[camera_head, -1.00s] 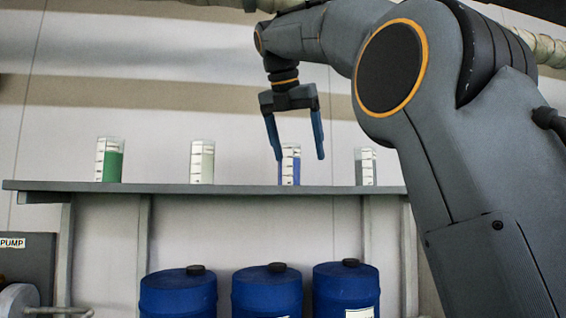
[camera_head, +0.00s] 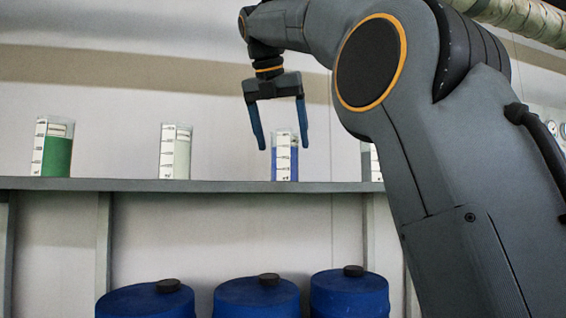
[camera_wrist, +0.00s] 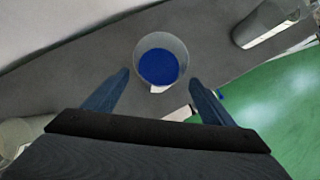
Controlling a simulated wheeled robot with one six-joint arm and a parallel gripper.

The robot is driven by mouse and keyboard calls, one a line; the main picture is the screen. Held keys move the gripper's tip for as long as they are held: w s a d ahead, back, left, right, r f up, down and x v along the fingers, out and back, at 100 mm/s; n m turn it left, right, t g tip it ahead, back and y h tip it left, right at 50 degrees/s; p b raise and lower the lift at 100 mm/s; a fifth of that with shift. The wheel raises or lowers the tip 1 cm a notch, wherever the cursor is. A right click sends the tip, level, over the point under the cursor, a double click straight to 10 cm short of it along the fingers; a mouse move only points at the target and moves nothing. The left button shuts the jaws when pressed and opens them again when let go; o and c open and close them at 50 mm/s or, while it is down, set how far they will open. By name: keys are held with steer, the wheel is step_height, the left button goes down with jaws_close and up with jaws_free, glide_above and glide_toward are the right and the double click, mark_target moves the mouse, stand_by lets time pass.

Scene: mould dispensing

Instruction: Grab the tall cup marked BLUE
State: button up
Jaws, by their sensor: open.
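The tall cup with blue contents (camera_head: 285,158) stands upright on the grey shelf (camera_head: 200,185), with a pale scale strip on its side; its lettering is too small to read. In the wrist view I look down into the blue cup (camera_wrist: 160,62), which lies ahead of and between my fingertips. My gripper (camera_head: 279,140) is open and empty, pointing down, its fingertips near the height of the cup's upper part. It also shows in the wrist view (camera_wrist: 157,82). Whether the fingers touch the cup cannot be told, but it seems free.
A green-filled cup (camera_head: 55,148) and a whitish one (camera_head: 175,152) stand to the left on the shelf. Blue drums (camera_head: 258,297) stand below.

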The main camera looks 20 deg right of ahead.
mark_target(285, 161)
steer(key=shift+a+p+x, duration=0.1)
steer(key=shift+p+x, duration=0.25)
steer(key=shift+x, duration=1.4)
steer(key=shift+a+p+x, duration=0.15)
steer(key=shift+p+x, duration=0.15)
steer(key=shift+x, duration=1.45)
steer(key=c, duration=1.4)
steer(key=shift+c, duration=0.3)
